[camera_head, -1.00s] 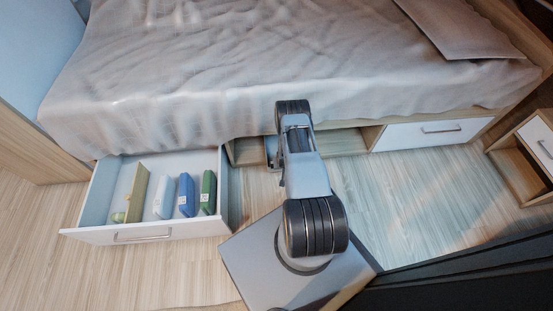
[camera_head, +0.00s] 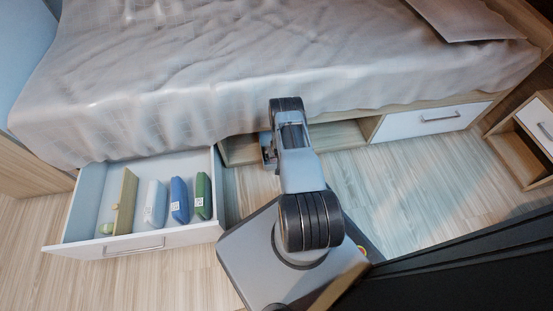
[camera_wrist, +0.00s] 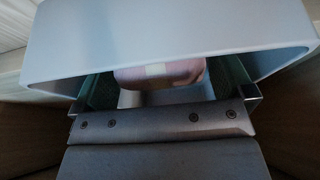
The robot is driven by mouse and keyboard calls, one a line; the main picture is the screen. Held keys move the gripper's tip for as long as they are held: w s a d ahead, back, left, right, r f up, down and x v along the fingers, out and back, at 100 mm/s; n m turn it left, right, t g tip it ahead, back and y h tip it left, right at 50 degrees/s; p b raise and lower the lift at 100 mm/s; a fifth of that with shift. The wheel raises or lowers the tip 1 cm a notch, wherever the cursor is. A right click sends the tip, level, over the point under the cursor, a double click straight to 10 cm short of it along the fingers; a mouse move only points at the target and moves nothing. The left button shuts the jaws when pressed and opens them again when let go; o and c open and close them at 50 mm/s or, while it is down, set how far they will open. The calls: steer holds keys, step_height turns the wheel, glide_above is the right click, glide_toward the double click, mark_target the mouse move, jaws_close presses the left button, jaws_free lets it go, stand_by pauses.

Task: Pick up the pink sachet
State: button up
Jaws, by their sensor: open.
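The pink sachet (camera_wrist: 160,75) shows in the wrist view with a pale label on it. It lies between the two dark greenish finger pads of my gripper (camera_wrist: 165,90), partly hidden by the pale blue-grey shell in front. My gripper is open, with the sachet in the gap; I cannot tell whether a pad touches it. In the head view the sachet is not visible, and my gripper's end is mostly hidden behind my arm, by the open compartment under the bed.
An open white drawer (camera_head: 185,235) at left holds a wooden divider (camera_head: 125,200), a pale blue sachet (camera_head: 155,203), a blue one (camera_head: 179,200), and a green one (camera_head: 203,195). A shut drawer (camera_head: 430,120) and an open nightstand (camera_head: 530,145) are at right. A draped bed (camera_head: 250,70) overhangs the compartment.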

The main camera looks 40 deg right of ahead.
steer(key=shift+a, duration=0.1)
steer(key=c, duration=0.8)
steer(key=shift+c, duration=0.2)
